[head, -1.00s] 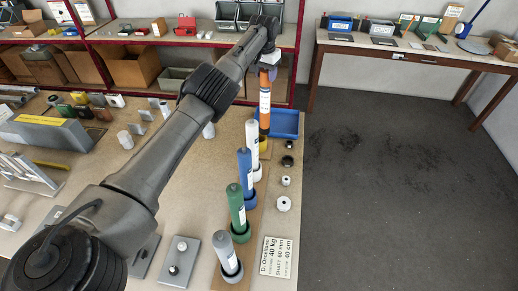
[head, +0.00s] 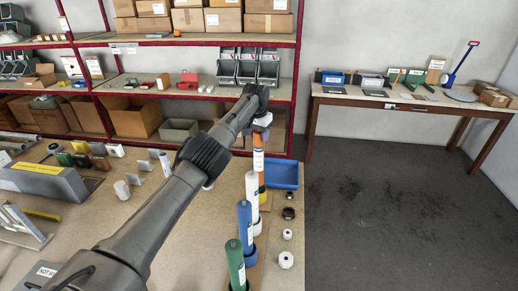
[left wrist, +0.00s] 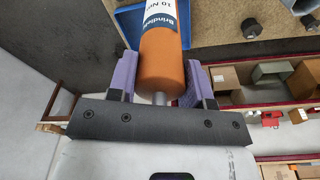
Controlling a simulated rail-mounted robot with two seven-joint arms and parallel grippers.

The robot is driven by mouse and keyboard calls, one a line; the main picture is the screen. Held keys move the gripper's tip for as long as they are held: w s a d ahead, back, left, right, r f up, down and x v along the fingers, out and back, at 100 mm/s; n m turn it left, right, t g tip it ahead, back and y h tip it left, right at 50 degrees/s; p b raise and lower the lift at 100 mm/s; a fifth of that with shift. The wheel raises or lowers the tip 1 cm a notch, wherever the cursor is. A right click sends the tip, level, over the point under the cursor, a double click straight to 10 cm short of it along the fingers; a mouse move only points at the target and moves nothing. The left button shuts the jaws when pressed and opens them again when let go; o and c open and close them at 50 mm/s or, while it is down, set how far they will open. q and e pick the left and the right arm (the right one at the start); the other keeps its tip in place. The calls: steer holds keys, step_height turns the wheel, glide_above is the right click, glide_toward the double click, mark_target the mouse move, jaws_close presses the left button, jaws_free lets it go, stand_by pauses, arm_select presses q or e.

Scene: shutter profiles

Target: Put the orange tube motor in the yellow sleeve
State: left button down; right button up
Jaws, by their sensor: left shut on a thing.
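The orange tube motor (head: 258,178) stands upright, with a white label on its side. My left gripper (head: 260,132) is shut on its top end; in the left wrist view the motor (left wrist: 162,60) sits between the purple pads of the gripper (left wrist: 162,82). The yellow sleeve (head: 263,198) is directly below the motor at the far end of the row on the table. The motor's lower end meets or overlaps the sleeve in the picture; I cannot tell how deep it is in. The white tube partly hides the sleeve. My right gripper is out of view.
A white tube (head: 252,187), a blue tube (head: 245,222) and a green tube (head: 236,262) stand upright nearer in the same row. A blue tray (head: 283,175) lies behind right. Several black and white caps line the table's right side. Shelving stands behind.

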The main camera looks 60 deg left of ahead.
mark_target(259, 148)
arm_select(q)
steer(key=shift+f, duration=3.2)
steer(key=shift+b, duration=0.3)
steer(key=c, duration=1)
jaws_free()
steer(key=shift+f, duration=0.2)
steer(key=o, duration=0.5)
steer(key=shift+c, duration=0.2)
steer(key=shift+r, duration=0.1)
